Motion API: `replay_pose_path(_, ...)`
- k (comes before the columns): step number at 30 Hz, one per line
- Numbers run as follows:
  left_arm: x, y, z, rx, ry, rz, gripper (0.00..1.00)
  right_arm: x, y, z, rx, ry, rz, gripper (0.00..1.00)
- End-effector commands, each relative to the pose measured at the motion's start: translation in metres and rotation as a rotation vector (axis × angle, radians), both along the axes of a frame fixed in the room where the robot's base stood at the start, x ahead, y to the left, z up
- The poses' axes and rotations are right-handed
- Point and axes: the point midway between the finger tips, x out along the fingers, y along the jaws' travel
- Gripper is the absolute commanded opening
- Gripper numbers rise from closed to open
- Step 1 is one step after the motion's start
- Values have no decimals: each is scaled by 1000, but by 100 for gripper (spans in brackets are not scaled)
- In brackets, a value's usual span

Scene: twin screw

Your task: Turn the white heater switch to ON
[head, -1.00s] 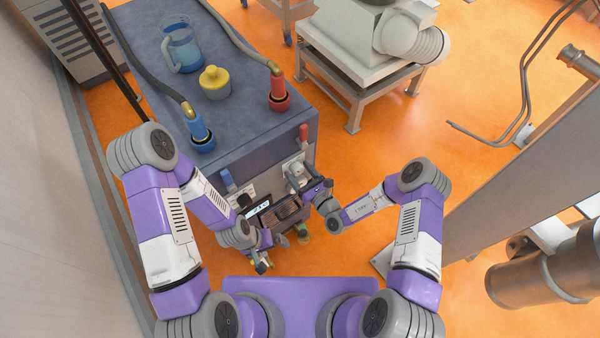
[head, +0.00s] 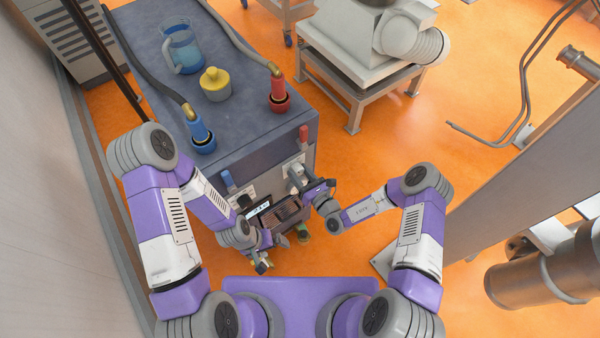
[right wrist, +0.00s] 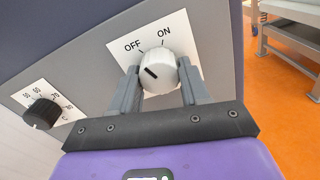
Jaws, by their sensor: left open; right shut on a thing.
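The white heater switch (right wrist: 160,72) is a round knob on a white plate marked OFF and ON, seen in the right wrist view. Its dark mark points up and left, toward the OFF side. My right gripper (right wrist: 157,88) has one finger on each side of the knob and is shut on it. In the head view my right gripper (head: 299,181) is at the front of the machine, and it largely hides the switch. My left gripper (head: 262,265) is open and low, in front of the machine, apart from the switch.
A black dial (right wrist: 42,113) with temperature numbers sits left of the switch. On the machine top (head: 150,40) stand a jug (head: 182,50), a yellow-capped container (head: 215,83), and blue (head: 201,133) and red (head: 278,93) hose fittings.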

Motion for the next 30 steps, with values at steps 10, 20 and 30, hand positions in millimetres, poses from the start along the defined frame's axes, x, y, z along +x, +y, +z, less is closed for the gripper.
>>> replay_pose_path(10,0,0,12,0,0,0,100,-1,0,1,255,186,-3,15)
replay_pose_path(20,0,0,20,0,0,0,100,-1,1,1,497,362,-2,15)
replay_pose_path(30,0,0,23,0,0,0,100,-2,2,1,671,489,0,15)
